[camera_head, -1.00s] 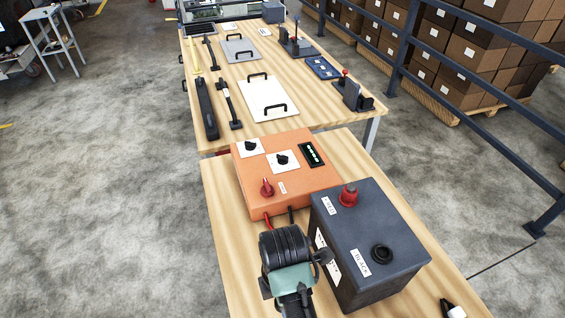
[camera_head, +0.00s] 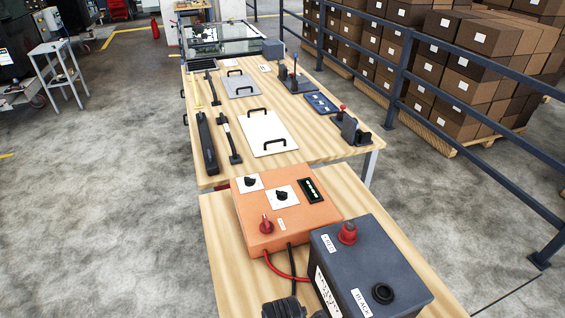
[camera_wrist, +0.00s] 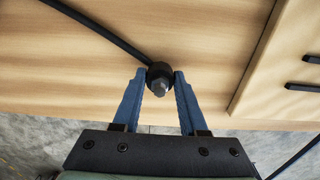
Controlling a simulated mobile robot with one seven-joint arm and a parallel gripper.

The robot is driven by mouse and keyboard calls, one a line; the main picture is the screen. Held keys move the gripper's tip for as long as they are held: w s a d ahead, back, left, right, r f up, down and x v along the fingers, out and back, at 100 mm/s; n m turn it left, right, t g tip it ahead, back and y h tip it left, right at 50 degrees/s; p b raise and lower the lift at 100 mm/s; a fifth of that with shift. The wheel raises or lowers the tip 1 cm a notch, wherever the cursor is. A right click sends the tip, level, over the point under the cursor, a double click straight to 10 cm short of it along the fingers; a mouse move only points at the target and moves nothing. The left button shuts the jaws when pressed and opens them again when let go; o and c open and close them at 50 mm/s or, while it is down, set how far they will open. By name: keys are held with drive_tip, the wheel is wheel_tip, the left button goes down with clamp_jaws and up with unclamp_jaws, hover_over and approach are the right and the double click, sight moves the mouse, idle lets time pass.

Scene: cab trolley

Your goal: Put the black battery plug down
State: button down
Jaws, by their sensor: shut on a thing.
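In the wrist view, my gripper (camera_wrist: 160,83) has its two blue fingers closed on the black battery plug (camera_wrist: 160,70), a round black piece with a grey tip. A black cable (camera_wrist: 100,30) runs from the plug to the upper left. Pale wood lies behind the plug; I cannot tell whether they touch. In the head view, the dark battery box (camera_head: 370,262) stands on the near table, with a red plug (camera_head: 347,232) on its RED side. The round black terminal (camera_head: 383,293) by the BLACK label has no plug on it. My fingers are hidden in the head view.
An orange charger box (camera_head: 285,210) with red and black cables stands behind the battery on the near wooden table (camera_head: 222,240). Its left strip is bare. A farther table holds a white panel (camera_head: 267,133) and tools. A blue-grey railing (camera_head: 450,140) runs along the right.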

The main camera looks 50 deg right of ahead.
drive_tip(key=shift+c, duration=2.2)
unclamp_jaws()
drive_tip(key=shift+f, duration=0.1)
wheel_tip(320, 180, up, 12)
drive_tip(key=shift+r, duration=0.2)
